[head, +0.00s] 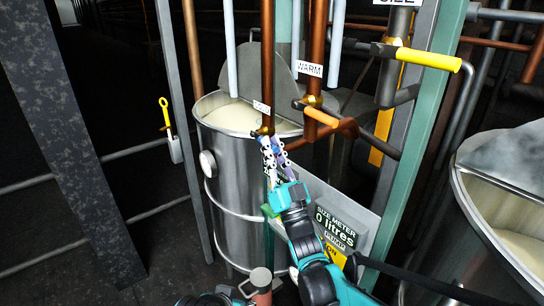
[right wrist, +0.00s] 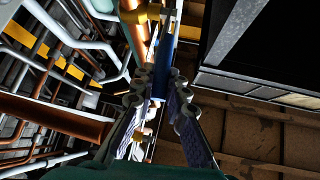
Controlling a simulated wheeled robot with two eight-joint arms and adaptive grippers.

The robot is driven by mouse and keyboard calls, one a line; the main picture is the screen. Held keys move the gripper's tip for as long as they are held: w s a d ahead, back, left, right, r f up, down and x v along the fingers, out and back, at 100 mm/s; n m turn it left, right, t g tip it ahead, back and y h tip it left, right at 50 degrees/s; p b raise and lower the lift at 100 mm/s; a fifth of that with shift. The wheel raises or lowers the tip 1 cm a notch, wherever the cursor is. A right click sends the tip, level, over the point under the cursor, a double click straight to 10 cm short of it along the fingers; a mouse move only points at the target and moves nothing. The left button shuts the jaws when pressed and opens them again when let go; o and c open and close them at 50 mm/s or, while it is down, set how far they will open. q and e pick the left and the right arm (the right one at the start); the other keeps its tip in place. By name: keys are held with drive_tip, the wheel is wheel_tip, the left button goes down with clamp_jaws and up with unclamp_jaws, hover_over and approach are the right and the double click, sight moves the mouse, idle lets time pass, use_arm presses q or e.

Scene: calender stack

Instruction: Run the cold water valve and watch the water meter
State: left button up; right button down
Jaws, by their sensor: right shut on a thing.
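The cold water valve's blue handle (right wrist: 161,58) shows between my fingers in the right wrist view, below a brass fitting and copper pipe. In the head view, the brass valve body (head: 264,130) sits at the lower end of a vertical copper pipe, under a small white label too small to read. My right gripper (head: 270,150) reaches up to it and is shut on the handle; its fingers hide most of the handle in the head view. The meter panel (head: 337,226) reads "SIZE METER 0 litres", right of my right arm. My left gripper is not in view.
A steel vat (head: 235,165) with pale liquid stands behind the valve. Another yellow-handled valve (head: 428,59) is at upper right. A green post (head: 425,130) and a second vat (head: 500,230) stand at right.

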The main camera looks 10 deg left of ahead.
drive_tip(key=shift+f+t+b, duration=0.3)
drive_tip(key=shift+b, duration=0.1)
drive_tip(key=c, duration=1.5)
unclamp_jaws()
drive_tip(key=v, duration=1.2)
